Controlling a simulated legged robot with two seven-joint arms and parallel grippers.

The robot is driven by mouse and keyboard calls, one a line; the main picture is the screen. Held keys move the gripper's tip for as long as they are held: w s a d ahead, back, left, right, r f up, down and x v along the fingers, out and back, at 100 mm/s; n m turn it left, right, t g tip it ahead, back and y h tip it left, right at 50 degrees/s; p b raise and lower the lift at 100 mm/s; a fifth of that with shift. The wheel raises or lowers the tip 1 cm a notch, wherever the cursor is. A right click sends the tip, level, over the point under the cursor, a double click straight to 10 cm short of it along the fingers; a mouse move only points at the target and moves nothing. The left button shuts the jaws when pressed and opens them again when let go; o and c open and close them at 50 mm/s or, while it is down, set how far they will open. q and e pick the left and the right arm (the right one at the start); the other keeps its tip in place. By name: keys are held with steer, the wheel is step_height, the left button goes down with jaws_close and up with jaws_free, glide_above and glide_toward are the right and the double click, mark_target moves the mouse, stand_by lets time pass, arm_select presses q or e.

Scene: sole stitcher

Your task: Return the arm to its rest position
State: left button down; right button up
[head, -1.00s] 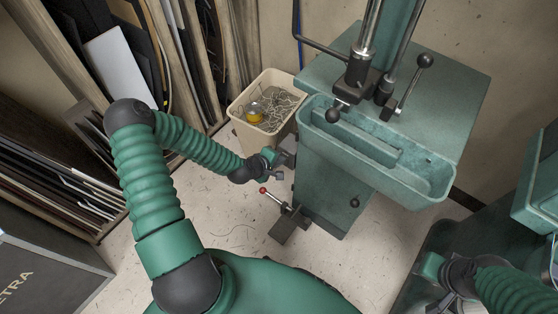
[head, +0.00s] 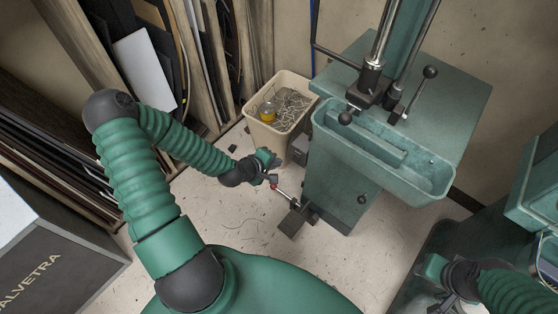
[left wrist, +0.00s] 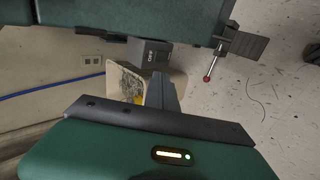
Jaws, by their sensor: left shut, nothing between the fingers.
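My left arm comes in from the left in the head view, bent at the elbow. Its gripper (head: 272,176) is shut and empty, in front of the beige bin and left of the green machine (head: 340,190). It appears close to the red-knobbed lever (head: 274,187), though I cannot tell the depth gap. In the left wrist view the narrow shut fingers (left wrist: 162,95) overlap the bin (left wrist: 122,82). My right gripper (head: 447,292) is partly in view at the lower right; its fingers are too unclear to read.
The beige bin (head: 250,122) holds tangled wire and a yellow item. A dark pedal (head: 291,224) lies at the machine's foot. A trough (head: 430,186) juts from the machine. Sheets lean in racks at left; a grey box (head: 62,268) stands lower left. Floor between is open.

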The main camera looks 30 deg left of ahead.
stand_by(0.4)
arm_select(q)
steer(key=s+d+r+m+g, duration=0.6)
steer(key=s+d+r+m, duration=0.7)
steer(key=m, duration=0.4)
step_height(320, 180, up, 26)
steer(key=w+a+p, duration=0.1)
steer(key=p, duration=2.3)
steer(key=shift+a+f+y, duration=0.15)
steer(key=shift+f+y, duration=0.1)
steer(key=shift+y, duration=0.15)
steer(key=c, duration=2.1)
jaws_free()
steer(key=shift+c, duration=0.2)
